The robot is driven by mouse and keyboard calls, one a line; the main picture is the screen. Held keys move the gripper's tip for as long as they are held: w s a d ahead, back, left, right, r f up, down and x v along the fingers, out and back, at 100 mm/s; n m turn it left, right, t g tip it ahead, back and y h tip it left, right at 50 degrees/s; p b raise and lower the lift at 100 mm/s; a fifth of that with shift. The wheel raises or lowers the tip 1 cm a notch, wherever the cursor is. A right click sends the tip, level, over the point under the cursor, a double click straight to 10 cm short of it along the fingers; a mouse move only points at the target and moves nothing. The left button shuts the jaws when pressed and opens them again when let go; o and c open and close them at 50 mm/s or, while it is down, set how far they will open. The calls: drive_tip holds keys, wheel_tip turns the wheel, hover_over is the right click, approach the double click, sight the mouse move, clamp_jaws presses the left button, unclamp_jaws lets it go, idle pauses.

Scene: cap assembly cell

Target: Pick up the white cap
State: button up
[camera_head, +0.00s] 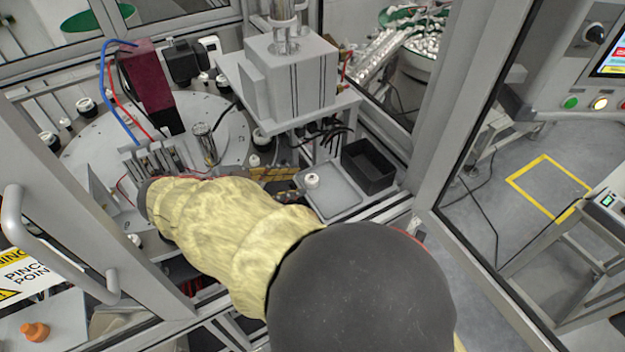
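A small white cap (312,180) sits upright on a flat grey tray (342,201), near the tray's back left side. My arm, in a pale yellow sleeve with a dark rounded joint, reaches from the lower right into the cell. It ends left of the tray, over the front of the round table.
A black open bin (368,166) stands right of the tray. A grey block fixture (290,78) rises behind it. The round table (100,150) carries several black-and-white parts and a dark red unit (148,78). Frame posts (455,100) and a door handle (50,245) border the opening.

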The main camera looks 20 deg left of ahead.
sight(308, 179)
drive_tip(key=b+x, duration=0.1)
drive_tip(key=x, duration=0.4)
drive_tip(key=shift+w, duration=0.35)
drive_tip(key=shift+f, duration=0.1)
drive_tip(key=c, duration=0.3)
drive_tip(key=shift+r, duration=0.7)
drive_tip(key=shift+c, duration=0.2)
wheel_tip(308, 179, up, 2)
drive_tip(key=shift+d+r+p, duration=0.1)
drive_tip(key=shift+r+p, duration=0.15)
drive_tip(key=shift+p, duration=0.3)
drive_tip(key=s+d+r+p, duration=0.2)
drive_tip(key=d+r, duration=0.7)
drive_tip(key=d, duration=0.4)
drive_tip(key=shift+d, duration=0.35)
